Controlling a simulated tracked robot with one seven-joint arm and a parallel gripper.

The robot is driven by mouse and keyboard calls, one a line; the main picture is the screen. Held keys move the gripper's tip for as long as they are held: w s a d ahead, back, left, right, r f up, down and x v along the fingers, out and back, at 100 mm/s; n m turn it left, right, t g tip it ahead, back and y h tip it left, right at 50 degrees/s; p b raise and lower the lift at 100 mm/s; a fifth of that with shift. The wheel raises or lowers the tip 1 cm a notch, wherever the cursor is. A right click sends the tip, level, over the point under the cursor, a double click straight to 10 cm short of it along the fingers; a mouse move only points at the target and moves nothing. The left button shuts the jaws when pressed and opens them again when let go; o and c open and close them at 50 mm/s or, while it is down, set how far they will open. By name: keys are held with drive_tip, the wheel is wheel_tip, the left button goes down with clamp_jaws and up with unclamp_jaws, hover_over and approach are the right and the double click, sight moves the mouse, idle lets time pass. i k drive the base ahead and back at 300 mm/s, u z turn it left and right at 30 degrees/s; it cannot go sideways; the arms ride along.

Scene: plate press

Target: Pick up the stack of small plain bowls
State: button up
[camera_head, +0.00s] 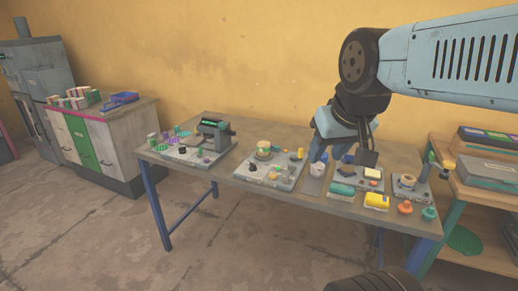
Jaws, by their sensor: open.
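My gripper (342,155) hangs over the right half of the long table (225,181), fingers pointing down and apart, with nothing seen between them. A small whitish, bowl-like item (318,170) stands on the table just below the left finger. It may be the stack of small plain bowls, but it is too small to tell whether it is several nested pieces. The gripper appears above it, not clearly touching it. A blue item (347,158) shows partly behind the gripper.
Boards with small parts cover much of the table: one with a dark press (213,133), one with a yellowish round stack (264,150), one with a tan ring-shaped item (407,181). A cabinet (105,140) stands left.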

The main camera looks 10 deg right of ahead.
sight(263, 147)
drive_tip(key=z, duration=0.1)
drive_tip(key=i, duration=1)
drive_tip(key=u, duration=0.1)
